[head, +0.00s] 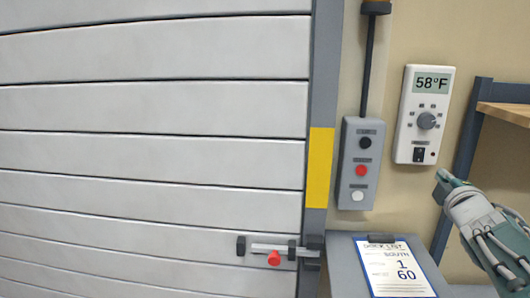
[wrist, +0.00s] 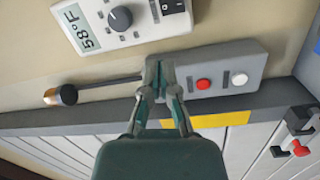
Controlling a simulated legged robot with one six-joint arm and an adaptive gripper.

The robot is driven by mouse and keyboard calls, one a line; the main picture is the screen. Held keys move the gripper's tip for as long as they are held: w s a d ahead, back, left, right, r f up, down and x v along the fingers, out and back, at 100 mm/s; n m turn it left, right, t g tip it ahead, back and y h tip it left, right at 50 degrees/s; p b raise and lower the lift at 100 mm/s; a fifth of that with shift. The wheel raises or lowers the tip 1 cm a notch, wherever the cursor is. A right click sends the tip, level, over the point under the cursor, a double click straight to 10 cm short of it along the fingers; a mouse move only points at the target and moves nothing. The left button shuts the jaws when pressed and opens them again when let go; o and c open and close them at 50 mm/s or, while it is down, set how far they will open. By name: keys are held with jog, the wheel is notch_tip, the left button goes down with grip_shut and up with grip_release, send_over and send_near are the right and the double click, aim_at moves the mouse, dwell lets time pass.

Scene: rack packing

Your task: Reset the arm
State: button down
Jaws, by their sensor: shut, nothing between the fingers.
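My gripper is shut and empty in the wrist view (wrist: 160,68), its fingertips together in front of the grey button box (wrist: 220,78). In the head view my arm comes in from the lower right, and its tip (head: 446,180) is below the thermostat (head: 423,114). I cannot tell there whether it touches anything. The thermostat reads 58°F and has a round knob and a small dark switch; part of it shows at the top of the wrist view (wrist: 120,20). The button box (head: 360,163) has black, red and white buttons; my fingers hide the black one in the wrist view.
A large white slatted door (head: 150,130) fills the left, with a red-knobbed bolt (head: 273,258) low on its edge. A clipboard (head: 400,268) reading South, 1, 60 lies on a grey surface. A blue-framed shelf (head: 505,112) stands at right, close to my arm.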

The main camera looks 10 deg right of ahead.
jog(key=s+a+f+m+g+y, duration=0.2)
jog(key=s+a+f+m+g, duration=0.2)
jog(key=a, duration=0.5)
jog(key=s+a+f+m+g+y, duration=0.2)
jog(key=s+a+f+m+g, duration=0.2)
jog(key=s+a+f, duration=0.4)
jog(key=s+a+f+m+g+y, duration=0.2)
jog(key=s+a+f+m+g, duration=0.2)
jog(key=s+a+f, duration=0.3)
jog(key=a, duration=0.3)
jog(key=shift+f, duration=0.15)
